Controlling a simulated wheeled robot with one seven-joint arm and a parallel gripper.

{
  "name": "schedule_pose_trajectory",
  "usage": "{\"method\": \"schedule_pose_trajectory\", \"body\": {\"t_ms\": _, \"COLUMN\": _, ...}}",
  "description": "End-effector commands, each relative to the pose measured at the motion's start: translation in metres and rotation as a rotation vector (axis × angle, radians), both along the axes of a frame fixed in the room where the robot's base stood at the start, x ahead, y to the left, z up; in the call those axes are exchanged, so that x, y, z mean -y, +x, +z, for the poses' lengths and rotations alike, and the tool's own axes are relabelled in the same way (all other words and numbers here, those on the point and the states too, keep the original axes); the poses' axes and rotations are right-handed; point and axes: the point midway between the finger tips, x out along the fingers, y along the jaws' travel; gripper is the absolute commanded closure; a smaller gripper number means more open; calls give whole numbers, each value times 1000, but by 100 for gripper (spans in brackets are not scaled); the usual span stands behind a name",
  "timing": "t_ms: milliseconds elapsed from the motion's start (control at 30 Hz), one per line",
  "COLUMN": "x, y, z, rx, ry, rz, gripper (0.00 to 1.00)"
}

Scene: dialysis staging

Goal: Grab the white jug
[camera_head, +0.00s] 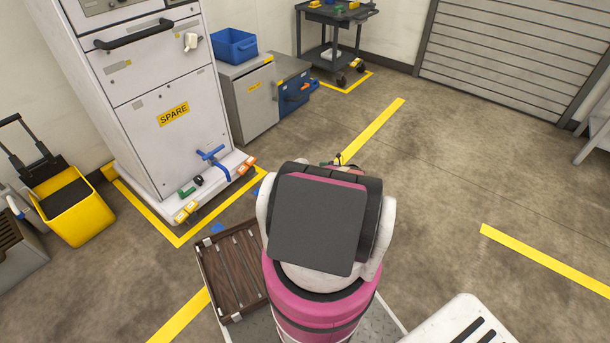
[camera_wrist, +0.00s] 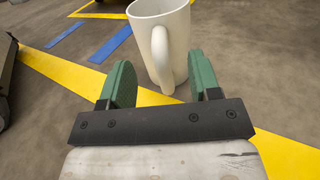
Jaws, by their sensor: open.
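The white jug (camera_wrist: 178,40) shows in the wrist view at the top centre, its handle facing me and its upper rim cut by the picture edge. My gripper (camera_wrist: 161,78) is open, with green pads left and right of the jug's handle and lower part. A gap shows on the left; the right pad looks close to the jug, and I cannot tell whether it touches. What the jug rests on is not clear. In the head view my arm hides the gripper, and I cannot make out this jug there.
A white cabinet marked SPARE (camera_head: 165,130) stands at left, with a small white item (camera_head: 191,41) on its front. A yellow bucket (camera_head: 72,205) is at far left, and a brown slatted crate (camera_head: 233,270) lies beside my arm. Open floor (camera_head: 440,170) extends right.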

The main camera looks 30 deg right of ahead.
Motion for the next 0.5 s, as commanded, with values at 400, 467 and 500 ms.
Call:
{"method": "schedule_pose_trajectory", "body": {"t_ms": 400, "x": -39, "y": 30, "z": 0, "rx": -1, "ry": 1, "rz": 2, "gripper": 43}}
{"method": "schedule_pose_trajectory", "body": {"t_ms": 467, "x": -44, "y": 34, "z": 0, "rx": -1, "ry": 1, "rz": 2, "gripper": 43}}
{"method": "schedule_pose_trajectory", "body": {"t_ms": 500, "x": -47, "y": 37, "z": 0, "rx": -1, "ry": 1, "rz": 2, "gripper": 43}}
